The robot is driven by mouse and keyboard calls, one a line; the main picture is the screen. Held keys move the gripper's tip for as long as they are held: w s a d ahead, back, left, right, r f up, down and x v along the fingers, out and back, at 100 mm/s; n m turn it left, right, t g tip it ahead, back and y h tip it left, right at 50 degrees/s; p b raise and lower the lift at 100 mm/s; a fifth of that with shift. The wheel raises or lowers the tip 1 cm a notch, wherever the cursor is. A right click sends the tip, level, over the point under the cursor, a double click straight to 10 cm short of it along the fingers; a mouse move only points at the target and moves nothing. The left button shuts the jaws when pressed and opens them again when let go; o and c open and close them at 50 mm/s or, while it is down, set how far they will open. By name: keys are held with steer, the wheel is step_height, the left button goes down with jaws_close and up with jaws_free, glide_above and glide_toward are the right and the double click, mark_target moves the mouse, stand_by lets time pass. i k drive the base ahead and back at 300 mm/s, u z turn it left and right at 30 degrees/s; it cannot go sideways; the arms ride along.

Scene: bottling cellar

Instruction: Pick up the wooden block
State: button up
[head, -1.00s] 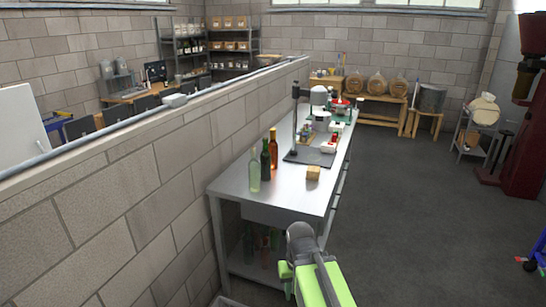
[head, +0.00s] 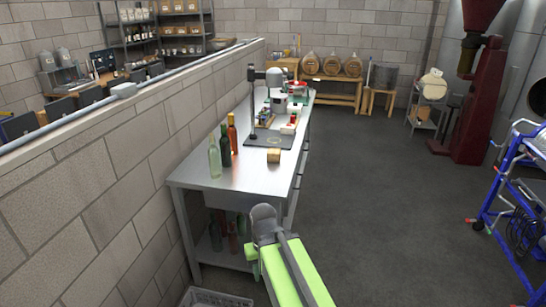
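The wooden block (head: 273,155) is a small light-brown cube on the steel workbench (head: 205,175). It sits near the bench's right edge, in front of a dark mat, with bottles to its left. My green and grey arm reaches up from the bottom of the head view. The gripper end (head: 254,262) is in front of the bench's near end, apart from the block and nearer to me. Its fingers are small and partly hidden by the arm, so I cannot see whether they are open or shut.
A clear bottle (head: 214,158), a dark green bottle (head: 225,146) and an orange bottle (head: 232,132) stand left of the block. A stand (head: 252,105) rises behind it. A block wall (head: 110,175) runs along the left. A blue trolley (head: 510,190) stands right. The floor between is clear.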

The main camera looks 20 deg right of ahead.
mark_target(273, 155)
steer(key=z, duration=1.5)
steer(key=i, duration=4.35)
steer(key=u, duration=2.55)
steer(key=k, duration=0.15)
steer(key=u, duration=2.45)
